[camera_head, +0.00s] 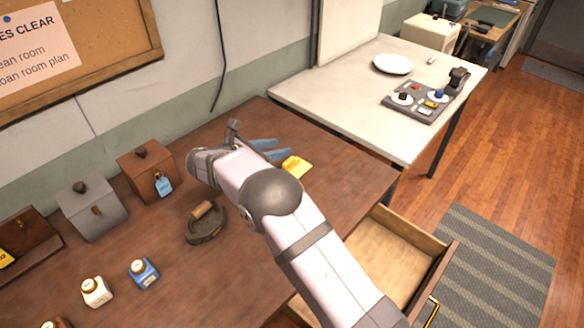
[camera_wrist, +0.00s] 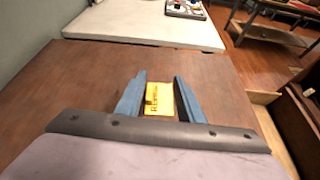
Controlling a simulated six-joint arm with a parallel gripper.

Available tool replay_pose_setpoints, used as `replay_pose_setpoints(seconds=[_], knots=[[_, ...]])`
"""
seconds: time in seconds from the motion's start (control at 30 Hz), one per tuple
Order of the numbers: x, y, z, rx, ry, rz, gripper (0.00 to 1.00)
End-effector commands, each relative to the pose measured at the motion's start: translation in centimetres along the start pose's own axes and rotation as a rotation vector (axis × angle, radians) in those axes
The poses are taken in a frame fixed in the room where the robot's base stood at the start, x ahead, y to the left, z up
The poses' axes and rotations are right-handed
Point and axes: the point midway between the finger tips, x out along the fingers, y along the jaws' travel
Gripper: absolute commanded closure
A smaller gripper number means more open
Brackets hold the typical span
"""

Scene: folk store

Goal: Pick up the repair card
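A yellow card (camera_head: 296,166) with dark print lies on the brown wooden table, near its far end. It also shows in the wrist view (camera_wrist: 159,99), between the two blue fingers of my gripper (camera_wrist: 160,88). My gripper (camera_head: 272,149) is open and reaches low over the table toward the card. In the wrist view a gap shows between the card and the right finger; the card's left edge lies close to the left finger. I cannot tell how high the fingertips are above the table. The lower edge of the card is partly hidden by my gripper body in the wrist view.
A flat iron (camera_head: 206,222), a brown box (camera_head: 146,170) with a blue tag, a grey box (camera_head: 91,207) and ink bottles (camera_head: 143,272) stand left of my arm. An open drawer (camera_head: 392,262) juts out at right. A white table (camera_head: 340,84) stands beyond.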

Motion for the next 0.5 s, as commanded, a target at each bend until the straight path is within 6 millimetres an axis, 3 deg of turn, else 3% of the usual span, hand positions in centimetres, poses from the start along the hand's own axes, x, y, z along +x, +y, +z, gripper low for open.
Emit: replay_pose_setpoints(seconds=[0.13, 0.33, 0.5], knots=[[-0.6, 1.5, -0.2, -0.051, -0.045, 0.028, 0.66], [-0.6, 1.6, -0.4, -0.057, -0.051, 0.032, 0.66], [0.1, 1.5, -1.8, -0.057, -0.05, 0.031, 0.66]])
